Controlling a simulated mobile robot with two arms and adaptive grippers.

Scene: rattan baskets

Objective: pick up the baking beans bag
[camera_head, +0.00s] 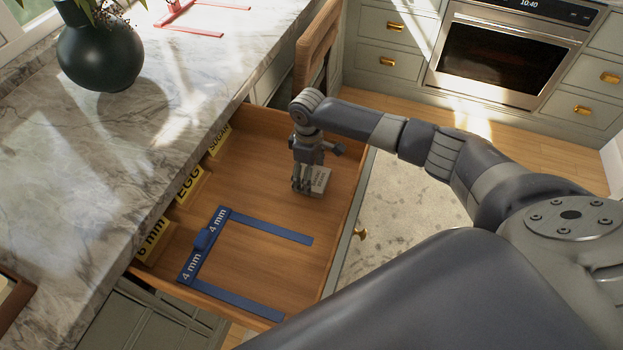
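The baking beans bag (321,179) is a small white pack with dark lettering, too small to read surely. It lies in the open wooden drawer, near its right side. My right gripper (302,188) reaches down into the drawer, with its fingers at the left edge of the bag. The fingers partly cover the bag, and I cannot tell whether they touch it or how far apart they are. My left gripper is not in view.
The open drawer (265,165) also holds a blue 4 mm frame piece (262,222) and yellow labelled packs (188,184) along its left side. A marble counter (60,190) with a dark vase (98,55) borders the left. An oven (500,55) stands at the back right.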

